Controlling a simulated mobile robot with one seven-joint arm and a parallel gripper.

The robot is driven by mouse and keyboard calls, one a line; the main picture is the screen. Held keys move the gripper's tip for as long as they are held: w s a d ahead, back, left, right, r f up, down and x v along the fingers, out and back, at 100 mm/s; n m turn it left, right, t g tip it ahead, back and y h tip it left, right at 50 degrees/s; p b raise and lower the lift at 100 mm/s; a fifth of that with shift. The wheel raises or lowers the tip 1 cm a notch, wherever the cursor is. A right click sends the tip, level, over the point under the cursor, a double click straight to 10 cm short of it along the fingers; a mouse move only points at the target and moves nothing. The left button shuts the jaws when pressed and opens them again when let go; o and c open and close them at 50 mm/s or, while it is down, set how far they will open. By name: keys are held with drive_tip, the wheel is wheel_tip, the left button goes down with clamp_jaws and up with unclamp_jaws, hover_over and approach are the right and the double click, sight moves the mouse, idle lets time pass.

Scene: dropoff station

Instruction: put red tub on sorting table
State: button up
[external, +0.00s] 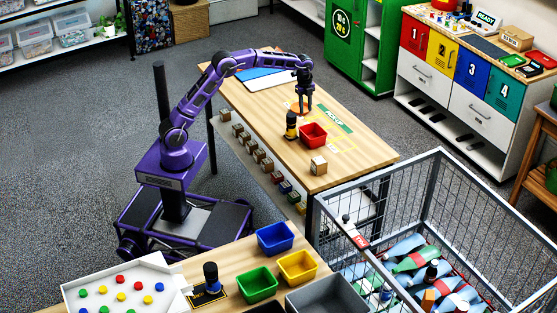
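The red tub (313,135) sits upright on the long wooden table (360,157), near a green pickup label. My gripper (303,109) points down above that table, behind the red tub and apart from it. An orange round thing lies just below my gripper. I cannot tell whether the fingers are open or shut. A second wooden table (215,268) in front holds a blue tub (275,238), a yellow tub (297,266) and a green tub (257,284). It may be the sorting table; no label shows that.
A small cardboard box (318,166) is nearer the table's end. A wire cage cart (440,200) with bottles stands at the right. A white tray (125,286) and grey bin (330,296) crowd the front table.

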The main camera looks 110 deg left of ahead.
hover_over(304, 134)
drive_tip(key=f, duration=1)
drive_tip(key=shift+w+b, duration=0.4)
drive_tip(key=f, duration=0.4)
drive_tip(key=shift+s+d+f, duration=0.1)
drive_tip(key=shift+s+f, duration=0.05)
drive_tip(key=shift+s, duration=0.15)
drive_tip(key=shift+f, duration=0.55)
clamp_jaws()
drive_tip(key=shift+r, duration=0.1)
